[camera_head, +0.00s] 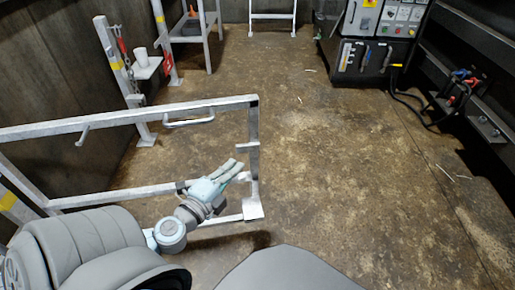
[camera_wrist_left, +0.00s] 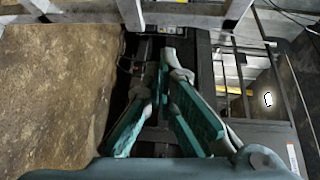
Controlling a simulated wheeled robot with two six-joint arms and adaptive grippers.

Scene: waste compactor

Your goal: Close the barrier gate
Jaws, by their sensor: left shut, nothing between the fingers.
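The barrier gate is a pale metal tube frame (camera_head: 253,130) that reaches in from the left edge of the head view. Its free end stands over the open floor, and a U-shaped handle (camera_head: 190,122) hangs under its top rail. A white post (camera_head: 116,62) with yellow tape and a red chain stands beyond it, apart from the free end. My left gripper (camera_head: 236,170) is shut and empty beside the lower part of the gate's free end. I cannot tell whether it touches the frame. Its teal fingers converge in the left wrist view (camera_wrist_left: 165,70). My right gripper is not in view.
A dark control cabinet (camera_head: 372,60) with cables stands at the back right, and a black ledge runs along the right wall. A white shelf (camera_head: 147,68) holds a cup near the post.

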